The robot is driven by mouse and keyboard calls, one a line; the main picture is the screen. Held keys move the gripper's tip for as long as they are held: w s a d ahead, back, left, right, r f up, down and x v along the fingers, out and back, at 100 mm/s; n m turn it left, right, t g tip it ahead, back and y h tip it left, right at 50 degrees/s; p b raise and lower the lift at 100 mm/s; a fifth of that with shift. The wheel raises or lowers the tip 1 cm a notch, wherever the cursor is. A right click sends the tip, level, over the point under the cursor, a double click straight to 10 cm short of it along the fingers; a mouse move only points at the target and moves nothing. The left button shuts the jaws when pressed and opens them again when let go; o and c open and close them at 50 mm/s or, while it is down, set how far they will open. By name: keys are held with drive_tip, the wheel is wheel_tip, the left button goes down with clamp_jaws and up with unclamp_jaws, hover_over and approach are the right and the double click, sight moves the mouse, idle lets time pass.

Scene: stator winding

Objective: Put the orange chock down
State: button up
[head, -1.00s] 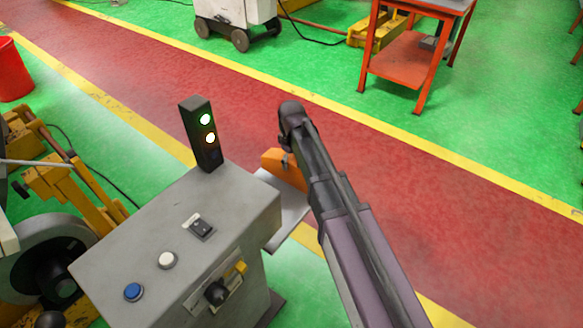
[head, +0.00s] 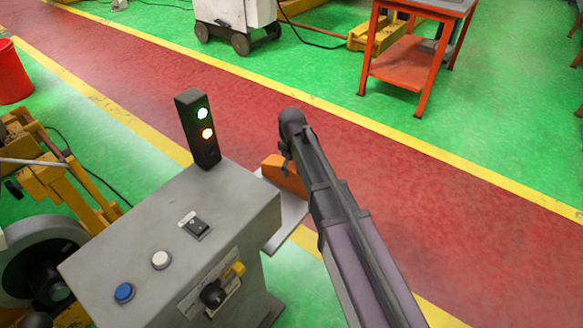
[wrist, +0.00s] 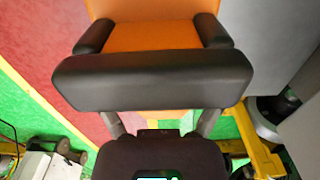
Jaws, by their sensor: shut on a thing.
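The orange chock (head: 284,174) is at the tip of my arm, just right of the grey control box, over a flat grey plate (head: 291,207). My gripper (head: 288,158) is shut on it. In the wrist view, the orange chock (wrist: 152,36) fills the space between the two dark fingers of my gripper (wrist: 153,34). My arm hides part of the chock and plate in the head view. I cannot tell whether the chock touches the plate.
The grey control box (head: 190,235), with buttons and a signal light (head: 198,128), stands close on the left. Yellow machinery (head: 55,180) is further left. A red trolley (head: 410,62) stands at the back right. The red floor lane (head: 450,190) is clear.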

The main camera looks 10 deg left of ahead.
sight(292, 163)
drive_tip(key=shift+f, duration=0.2)
drive_tip(key=o, duration=1.1)
drive_tip(key=shift+c, duration=0.2)
drive_tip(key=shift+r, duration=0.25)
wheel_tip(292, 163, up, 12)
drive_tip(key=p, duration=1.2)
